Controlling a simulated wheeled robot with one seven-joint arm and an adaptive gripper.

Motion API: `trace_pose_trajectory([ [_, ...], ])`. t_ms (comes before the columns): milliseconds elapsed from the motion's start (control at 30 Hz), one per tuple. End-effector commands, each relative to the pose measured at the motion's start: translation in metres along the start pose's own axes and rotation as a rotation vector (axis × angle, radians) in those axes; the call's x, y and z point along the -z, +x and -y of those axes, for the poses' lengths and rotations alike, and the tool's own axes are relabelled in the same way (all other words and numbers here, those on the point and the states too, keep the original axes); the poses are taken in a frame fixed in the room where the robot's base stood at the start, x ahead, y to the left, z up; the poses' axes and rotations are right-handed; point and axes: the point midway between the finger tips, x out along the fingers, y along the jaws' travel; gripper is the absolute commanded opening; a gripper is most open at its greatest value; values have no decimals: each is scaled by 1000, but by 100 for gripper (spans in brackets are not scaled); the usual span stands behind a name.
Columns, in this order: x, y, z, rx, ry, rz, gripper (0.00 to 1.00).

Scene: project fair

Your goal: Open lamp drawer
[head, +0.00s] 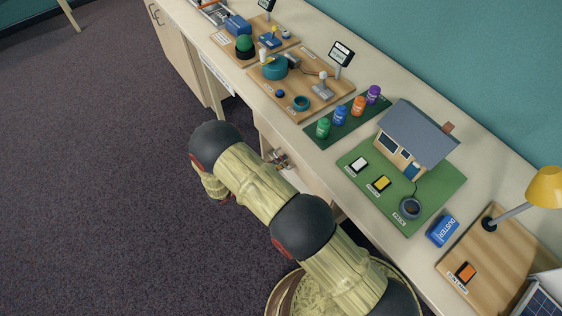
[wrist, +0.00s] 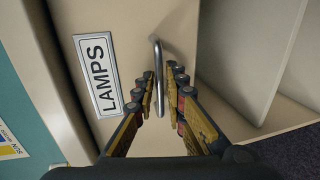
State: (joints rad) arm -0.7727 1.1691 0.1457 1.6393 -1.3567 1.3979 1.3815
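The lamp drawer front (wrist: 130,22) is cream and carries a white label reading "LAMPS" (wrist: 97,75) in the wrist view. A metal bar handle (wrist: 158,85) stands out from the drawer front, right of the label. My gripper (wrist: 162,80) is open, with one finger on each side of the handle. The handle's near end lies between the fingers, and a gap shows on at least the right side. Contact with the left finger is hard to tell.
The bench top above holds a model house (head: 415,140), coloured jars (head: 341,115), a blue duster box (head: 443,231) and a yellow lamp (head: 545,187). Wooden boards with devices stand farther along. The dark carpet (head: 90,180) left of the bench is clear.

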Motion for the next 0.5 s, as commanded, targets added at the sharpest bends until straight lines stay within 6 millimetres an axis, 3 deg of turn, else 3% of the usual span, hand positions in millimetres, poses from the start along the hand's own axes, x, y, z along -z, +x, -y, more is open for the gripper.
trace_pose_trajectory([
  [300, 0, 3, 0, 0, 0, 0, 13],
  [500, 0, 3, 0, 1, -1, 0, 2],
])
